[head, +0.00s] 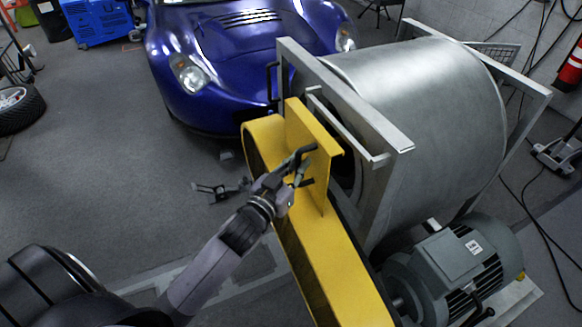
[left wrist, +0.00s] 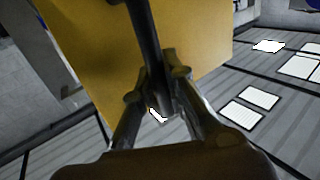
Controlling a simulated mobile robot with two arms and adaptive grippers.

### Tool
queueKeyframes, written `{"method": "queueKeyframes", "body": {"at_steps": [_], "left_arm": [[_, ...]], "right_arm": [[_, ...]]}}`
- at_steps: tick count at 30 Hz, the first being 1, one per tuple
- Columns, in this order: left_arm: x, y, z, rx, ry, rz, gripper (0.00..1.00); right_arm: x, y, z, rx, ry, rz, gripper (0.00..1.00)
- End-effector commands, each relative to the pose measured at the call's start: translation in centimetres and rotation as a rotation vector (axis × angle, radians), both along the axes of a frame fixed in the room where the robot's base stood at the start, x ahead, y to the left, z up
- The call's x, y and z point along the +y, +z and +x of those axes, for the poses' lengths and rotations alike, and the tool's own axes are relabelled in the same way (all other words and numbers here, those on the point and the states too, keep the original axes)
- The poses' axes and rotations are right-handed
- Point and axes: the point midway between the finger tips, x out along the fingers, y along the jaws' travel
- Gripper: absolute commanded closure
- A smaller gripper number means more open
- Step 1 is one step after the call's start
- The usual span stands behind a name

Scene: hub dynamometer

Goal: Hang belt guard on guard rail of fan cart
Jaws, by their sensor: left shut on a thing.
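The yellow belt guard (head: 335,255) is a long curved-ended cover with an upright plate and a folded top lip. My left gripper (head: 300,168) is shut on the guard's dark handle, in front of the plate. In the left wrist view the fingers (left wrist: 160,98) close around the dark handle bar (left wrist: 143,30), with the yellow plate (left wrist: 85,50) behind. The fan cart has a grey metal frame around a large drum (head: 425,95). Its guard rail (head: 340,127) is a light grey bar just right of the guard's lip. Whether lip and rail touch, I cannot tell. My right gripper is not in view.
A grey motor (head: 445,275) sits low on the right, beside the guard's lower part. A blue car (head: 235,45) stands behind. Cables run over the floor at the right. The floor at the left is mostly open, with a wheel (head: 18,108) at the edge.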

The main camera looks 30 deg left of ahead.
Motion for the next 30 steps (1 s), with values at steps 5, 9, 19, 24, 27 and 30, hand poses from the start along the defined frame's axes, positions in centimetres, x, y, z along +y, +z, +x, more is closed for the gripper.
{"method": "queueKeyframes", "body": {"at_steps": [5,9,19,24,27,30], "left_arm": [[-0.8,0.5,1.1,-0.012,-0.003,-0.001,1.00],[-1.4,0.5,1.8,-0.013,-0.003,0.000,1.00],[-2.8,0.5,3.5,-0.013,-0.003,-0.001,1.00],[-3.5,0.5,4.4,-0.013,-0.003,0.000,1.00],[-3.9,0.5,5.0,-0.013,-0.003,-0.001,1.00],[-4.4,0.5,5.5,-0.013,-0.003,-0.002,1.00]], "right_arm": [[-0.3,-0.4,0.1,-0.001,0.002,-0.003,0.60],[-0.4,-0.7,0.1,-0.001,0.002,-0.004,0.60],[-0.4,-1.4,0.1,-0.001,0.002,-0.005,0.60],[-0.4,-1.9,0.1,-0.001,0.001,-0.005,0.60],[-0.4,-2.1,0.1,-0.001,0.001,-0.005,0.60],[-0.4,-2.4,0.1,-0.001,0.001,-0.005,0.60]]}}
